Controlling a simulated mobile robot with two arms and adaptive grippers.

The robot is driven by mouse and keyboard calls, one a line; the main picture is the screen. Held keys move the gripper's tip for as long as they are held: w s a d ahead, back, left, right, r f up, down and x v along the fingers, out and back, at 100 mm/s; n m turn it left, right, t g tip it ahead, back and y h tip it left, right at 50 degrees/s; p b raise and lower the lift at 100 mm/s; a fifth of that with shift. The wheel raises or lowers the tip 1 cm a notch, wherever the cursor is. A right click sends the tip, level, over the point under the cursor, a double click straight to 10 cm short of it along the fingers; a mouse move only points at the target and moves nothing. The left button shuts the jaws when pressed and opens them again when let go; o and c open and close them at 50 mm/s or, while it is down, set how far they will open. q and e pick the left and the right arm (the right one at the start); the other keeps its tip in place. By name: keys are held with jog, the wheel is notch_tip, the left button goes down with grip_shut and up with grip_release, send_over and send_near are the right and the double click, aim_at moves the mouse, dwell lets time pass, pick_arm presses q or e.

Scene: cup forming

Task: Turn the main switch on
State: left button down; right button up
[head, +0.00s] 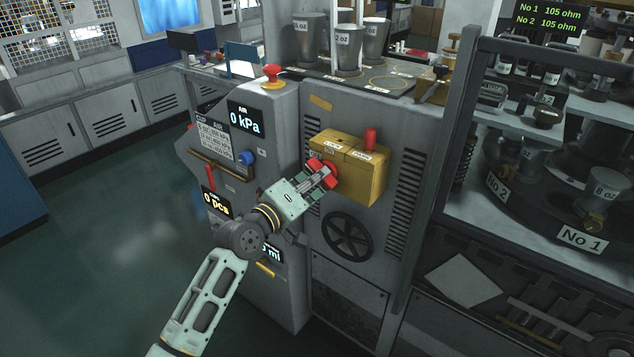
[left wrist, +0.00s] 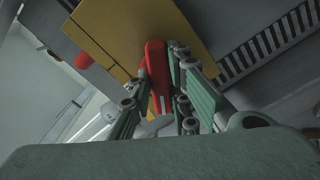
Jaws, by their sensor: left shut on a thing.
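The main switch shows as a red handle (head: 316,163) on the front of a yellow box (head: 361,184), which is fixed to the grey machine. My left gripper (head: 325,177) reaches up from the lower left and is shut on the red handle. In the left wrist view the red handle (left wrist: 157,70) lies between the fingers of my left gripper (left wrist: 163,85), against the yellow box (left wrist: 110,28). The fingers partly hide the handle, so its exact setting cannot be told. My right gripper is not in view.
A red knob (head: 371,138) stands on top of the yellow box. A black handwheel (head: 348,234) is below it. A red emergency button (head: 272,75) and displays are on the left panel. A dark frame post (head: 440,170) rises to the right. The floor (head: 110,240) at left is clear.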

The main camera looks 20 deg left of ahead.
pick_arm(q)
jog(key=m, duration=1.1)
jog(key=shift+f+m, duration=0.1)
jog(key=shift+m, duration=0.2)
dwell(0.4)
jog(key=c, duration=1.6)
grip_release()
jog(key=shift+c, duration=0.2)
jog(key=shift+s, duration=0.1)
jog(key=v, duration=1.2)
